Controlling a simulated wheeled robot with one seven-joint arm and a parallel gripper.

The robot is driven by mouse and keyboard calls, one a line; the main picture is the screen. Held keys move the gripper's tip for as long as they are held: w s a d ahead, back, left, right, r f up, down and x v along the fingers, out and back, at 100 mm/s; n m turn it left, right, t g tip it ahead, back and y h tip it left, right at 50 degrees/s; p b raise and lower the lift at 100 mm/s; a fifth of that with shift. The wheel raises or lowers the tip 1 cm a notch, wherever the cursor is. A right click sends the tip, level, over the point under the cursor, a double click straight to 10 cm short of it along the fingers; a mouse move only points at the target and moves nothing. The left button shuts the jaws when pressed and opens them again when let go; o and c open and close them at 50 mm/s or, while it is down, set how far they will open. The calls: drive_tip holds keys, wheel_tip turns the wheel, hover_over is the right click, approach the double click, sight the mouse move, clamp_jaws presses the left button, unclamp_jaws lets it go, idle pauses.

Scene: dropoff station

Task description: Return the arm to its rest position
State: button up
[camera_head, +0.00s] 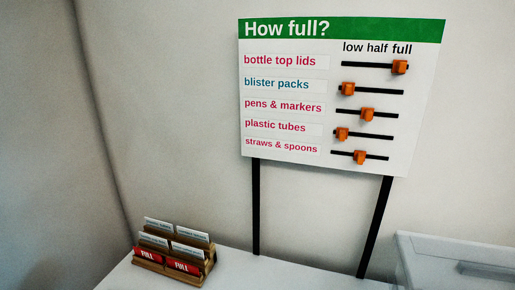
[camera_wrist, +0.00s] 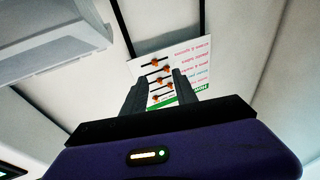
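My gripper (camera_wrist: 157,97) shows in the wrist view with its two dark fingers apart and nothing between them. Beyond the fingers is the "How full?" board (camera_wrist: 190,62), seen upside down and at a distance. My gripper does not show in the head view. There, the board (camera_head: 285,98) stands upright on two black posts, with several orange sliders on black tracks. The bottle top lids slider (camera_head: 400,67) is at full, and the blister packs slider (camera_head: 348,89) is near low. The pens and markers slider (camera_head: 367,114) is near the middle.
A wooden card holder (camera_head: 205,268) with white cards and red FULL cards stands on the white table (camera_head: 250,272) at the lower left. A pale bin (camera_head: 440,262) is at the lower right; a pale box-like shape (camera_wrist: 55,45) shows in the wrist view. Walls stand behind.

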drive_tip(key=s+f+g, duration=0.2)
drive_tip(key=s+f, duration=0.2)
drive_tip(key=s, duration=0.4)
drive_tip(key=s+f+g, duration=0.3)
drive_tip(key=s+f, duration=0.2)
drive_tip(key=s, duration=0.4)
drive_tip(key=shift+a+f+y, duration=0.15)
drive_tip(key=shift+f+y, duration=0.15)
drive_tip(key=shift+y, duration=0.1)
